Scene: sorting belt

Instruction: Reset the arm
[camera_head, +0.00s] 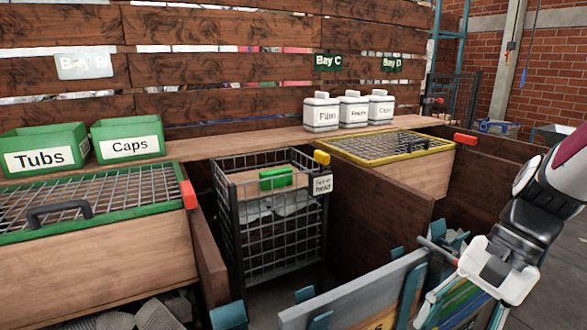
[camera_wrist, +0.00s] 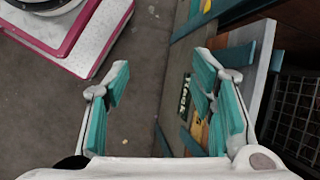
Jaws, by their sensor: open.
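My gripper (camera_head: 428,278) is at the lower right in the head view, at the end of my white and dark arm. It is in front of a low panel with teal brackets (camera_head: 355,292). In the wrist view my gripper (camera_wrist: 162,78) has its two teal-padded fingers spread wide apart, with nothing between them. I cannot tell whether the gripper touches the panel.
Green bins marked Tubs (camera_head: 45,158) and Caps (camera_head: 128,148) sit on the left ledge. White canisters (camera_head: 352,113) stand at the back. A yellow-framed grate (camera_head: 385,147) covers the right bay. Grey floor (camera_wrist: 145,115) is clear.

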